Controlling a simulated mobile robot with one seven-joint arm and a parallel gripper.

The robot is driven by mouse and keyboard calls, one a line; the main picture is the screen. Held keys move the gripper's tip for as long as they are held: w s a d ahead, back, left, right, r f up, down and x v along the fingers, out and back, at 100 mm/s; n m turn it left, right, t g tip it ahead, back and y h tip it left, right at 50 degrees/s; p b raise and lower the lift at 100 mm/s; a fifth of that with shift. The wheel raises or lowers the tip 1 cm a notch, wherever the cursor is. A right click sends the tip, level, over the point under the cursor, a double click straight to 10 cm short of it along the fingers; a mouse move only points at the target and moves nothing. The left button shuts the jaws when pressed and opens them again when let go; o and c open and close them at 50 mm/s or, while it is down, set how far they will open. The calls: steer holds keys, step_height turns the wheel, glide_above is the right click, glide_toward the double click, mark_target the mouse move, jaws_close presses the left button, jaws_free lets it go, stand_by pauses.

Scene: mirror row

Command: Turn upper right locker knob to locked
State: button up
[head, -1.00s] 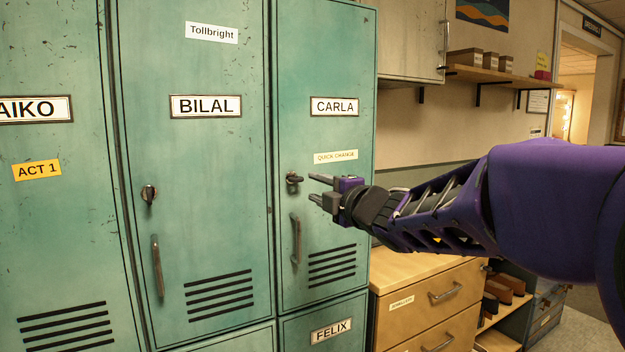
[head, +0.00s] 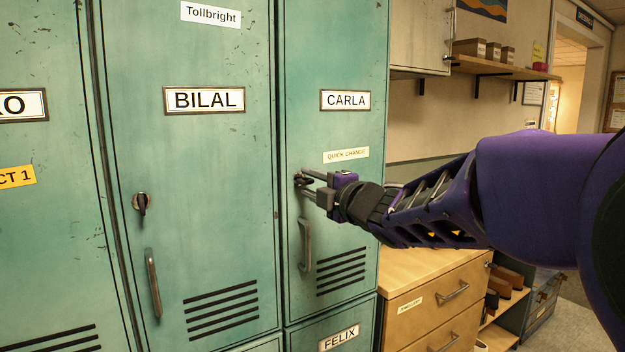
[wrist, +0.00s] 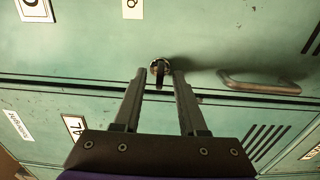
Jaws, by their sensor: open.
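The upper right locker, labelled CARLA (head: 345,99), has a small dark knob (head: 300,180) above its handle; in the wrist view the knob (wrist: 159,68) has a round metal base. Its dark grip points to the bottom of that view, so it lies roughly sideways on the door. My gripper (head: 304,184) is open, with its fingertips close to the door at the knob. In the wrist view the fingertips (wrist: 160,75) are on either side of the knob, with gaps showing. In the head view the fingers partly hide the knob.
The CARLA door handle (head: 306,245) is just below my fingers. The BILAL locker (head: 204,100) on the left has its own knob (head: 142,204), its grip roughly upright. A wooden drawer cabinet (head: 420,290) stands under my arm at the right.

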steer(key=shift+w+a, duration=0.15)
steer(key=shift+w, duration=0.15)
jaws_close()
